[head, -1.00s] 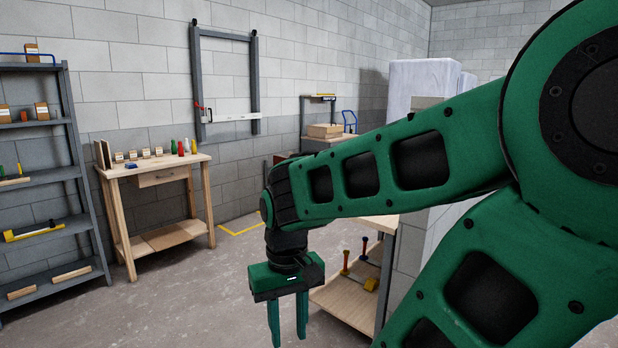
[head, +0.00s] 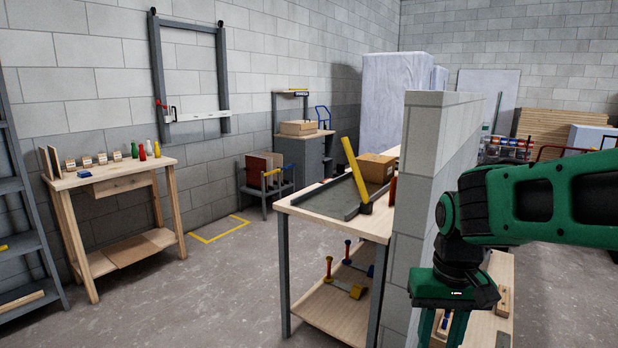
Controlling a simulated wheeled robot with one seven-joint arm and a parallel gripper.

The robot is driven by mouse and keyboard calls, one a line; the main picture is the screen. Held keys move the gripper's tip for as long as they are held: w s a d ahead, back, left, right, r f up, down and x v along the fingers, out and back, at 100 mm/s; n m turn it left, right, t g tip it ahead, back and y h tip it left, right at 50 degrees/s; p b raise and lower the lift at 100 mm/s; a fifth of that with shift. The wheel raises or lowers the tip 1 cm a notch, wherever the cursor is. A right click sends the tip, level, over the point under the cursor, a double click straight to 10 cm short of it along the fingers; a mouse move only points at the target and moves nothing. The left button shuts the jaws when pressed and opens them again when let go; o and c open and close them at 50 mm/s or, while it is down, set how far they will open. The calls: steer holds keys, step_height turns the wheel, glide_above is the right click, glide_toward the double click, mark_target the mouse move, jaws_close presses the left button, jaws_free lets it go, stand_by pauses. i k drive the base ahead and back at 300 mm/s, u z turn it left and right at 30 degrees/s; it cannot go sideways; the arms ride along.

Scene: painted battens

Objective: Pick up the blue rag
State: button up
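I cannot make out a clear blue rag. A small flat blue thing (head: 84,173) lies on top of the wooden table (head: 118,172) at left; it is too small to tell whether it is cloth. My gripper (head: 443,332) points down at the lower right, far from that table.
A workbench (head: 312,302) with a yellow-handled tool (head: 354,170) and a carton (head: 376,167) stands mid-view. A block wall (head: 418,160) separates it from a wooden bench (head: 482,326) beneath my gripper. Grey shelving (head: 30,240) is far left. Floor between the tables is clear.

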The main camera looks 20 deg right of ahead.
mark_target(84, 174)
steer(key=u, duration=0.1)
steer(key=i, duration=5.95)
